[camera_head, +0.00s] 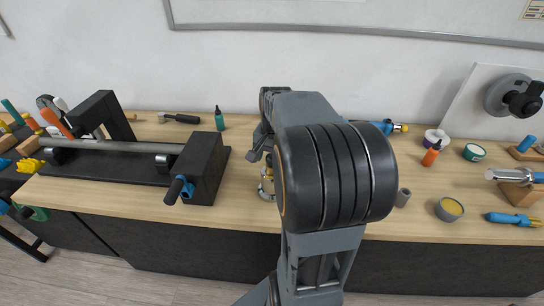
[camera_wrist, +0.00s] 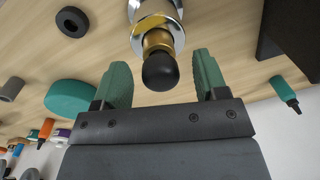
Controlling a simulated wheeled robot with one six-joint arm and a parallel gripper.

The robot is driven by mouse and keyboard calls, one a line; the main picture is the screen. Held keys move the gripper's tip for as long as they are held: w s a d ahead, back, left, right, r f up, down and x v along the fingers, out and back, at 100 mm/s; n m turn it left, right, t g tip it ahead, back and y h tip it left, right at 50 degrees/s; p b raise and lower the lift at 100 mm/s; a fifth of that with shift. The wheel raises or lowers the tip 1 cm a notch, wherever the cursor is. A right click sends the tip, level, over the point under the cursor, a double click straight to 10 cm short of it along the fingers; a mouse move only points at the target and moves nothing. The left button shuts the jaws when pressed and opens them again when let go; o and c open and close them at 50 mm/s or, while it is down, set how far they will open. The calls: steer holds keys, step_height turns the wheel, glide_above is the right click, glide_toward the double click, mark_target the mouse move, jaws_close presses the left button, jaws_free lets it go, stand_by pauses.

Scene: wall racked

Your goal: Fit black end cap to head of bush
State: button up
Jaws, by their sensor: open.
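A brass and silver bush (camera_wrist: 155,30) stands on the bench at the top of the wrist view. A rounded black cap (camera_wrist: 160,72) sits at its near end and looks in line with it; whether it is fully seated I cannot tell. My gripper (camera_wrist: 164,72) is open, with one green finger to each side of the black cap and visible gaps on both sides. In the head view the bush (camera_head: 267,188) is partly hidden by my arm, left of the middle.
A black ring (camera_wrist: 72,21), a teal disc (camera_wrist: 77,98) and a grey cylinder (camera_wrist: 11,89) lie left of the bush. A teal bottle (camera_head: 219,119) stands behind. A dark clamp fixture (camera_head: 204,165) with a long bar is on the left.

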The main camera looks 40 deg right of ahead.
mark_target(269, 160)
steer(key=shift+r, duration=0.1)
step_height(269, 160, up, 14)
steer(key=shift+s+d+f, duration=0.2)
steer(key=shift+s, duration=0.15)
stand_by(0.4)
stand_by(0.4)
steer(key=f, duration=0.1)
steer(key=f+n, duration=0.2)
steer(key=shift+w+d+f+t+h, duration=0.15)
steer(key=shift+w+f+t+h, duration=0.15)
steer(key=shift+w+f, duration=0.1)
steer(key=shift+s+a+f+n+t, duration=0.15)
steer(key=shift+a+f+n+t, duration=0.15)
steer(key=shift+a+f+n, duration=0.6)
steer(key=s+a+f+n+t, duration=0.1)
steer(key=s+a+f+n, duration=0.2)
steer(key=a, duration=0.5)
steer(key=s+a+f+n+t, duration=0.1)
steer(key=s+a+f+n, duration=0.2)
steer(key=a, duration=0.5)
steer(key=shift+s+f+n, duration=0.2)
steer(key=shift+f+n, duration=0.5)
steer(key=shift+n, duration=0.1)
